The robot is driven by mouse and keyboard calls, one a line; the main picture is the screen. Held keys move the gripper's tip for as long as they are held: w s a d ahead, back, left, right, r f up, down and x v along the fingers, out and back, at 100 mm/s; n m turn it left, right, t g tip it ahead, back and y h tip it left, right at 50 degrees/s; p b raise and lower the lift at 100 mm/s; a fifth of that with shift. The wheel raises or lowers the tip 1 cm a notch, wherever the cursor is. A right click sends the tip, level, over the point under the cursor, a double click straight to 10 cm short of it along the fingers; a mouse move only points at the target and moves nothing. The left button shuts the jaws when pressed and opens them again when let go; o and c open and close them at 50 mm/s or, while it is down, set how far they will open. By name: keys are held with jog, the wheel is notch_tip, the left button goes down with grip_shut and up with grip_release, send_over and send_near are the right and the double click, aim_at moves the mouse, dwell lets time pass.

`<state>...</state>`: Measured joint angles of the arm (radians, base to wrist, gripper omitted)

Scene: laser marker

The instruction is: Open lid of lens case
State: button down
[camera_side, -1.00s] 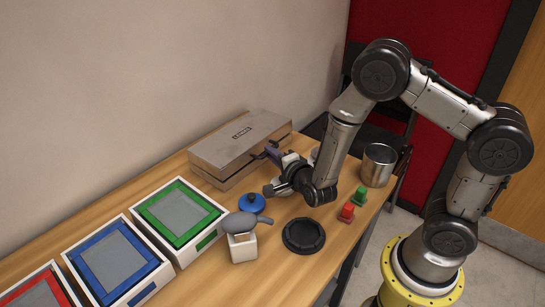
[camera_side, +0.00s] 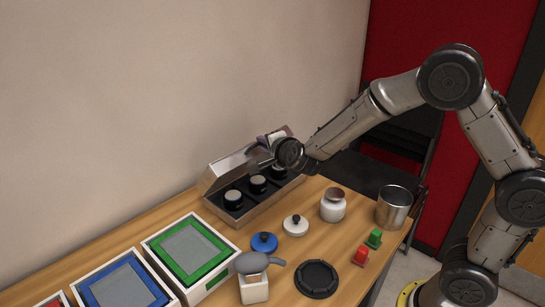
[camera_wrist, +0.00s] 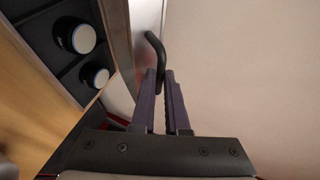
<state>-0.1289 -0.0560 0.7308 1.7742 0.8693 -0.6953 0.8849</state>
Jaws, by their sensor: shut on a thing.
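The metal lens case (camera_side: 262,205) stands at the back of the table against the wall. Its lid (camera_side: 230,168) is tilted up, and three black lenses (camera_side: 257,184) show in a row inside. My gripper (camera_side: 268,141) is at the raised edge of the lid. In the wrist view, the purple fingers of my gripper (camera_wrist: 163,75) are shut on the dark curved lid handle (camera_wrist: 154,46). Two of the lenses (camera_wrist: 79,37) show at the left in the wrist view. My wrist hides part of the lid's right end in the side view.
A white jar (camera_side: 333,208), a white lid (camera_side: 295,226), a blue lid (camera_side: 264,242) and a metal pot (camera_side: 393,208) stand in front of the case. Red (camera_side: 360,256) and green (camera_side: 374,238) blocks, a black disc (camera_side: 317,279) and framed trays (camera_side: 190,254) are nearer the front and left.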

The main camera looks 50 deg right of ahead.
jog(key=w+r+g, duration=0.1)
jog(key=w+r, duration=0.3)
jog(key=w, duration=1)
jog(key=shift+w+d, duration=0.15)
jog(key=shift+w, duration=0.1)
jog(key=shift+r, duration=0.1)
jog(key=c, duration=1.2)
grip_release()
jog(key=v, duration=1.3)
jog(key=shift+s+a, duration=0.2)
jog(key=shift+s, duration=0.2)
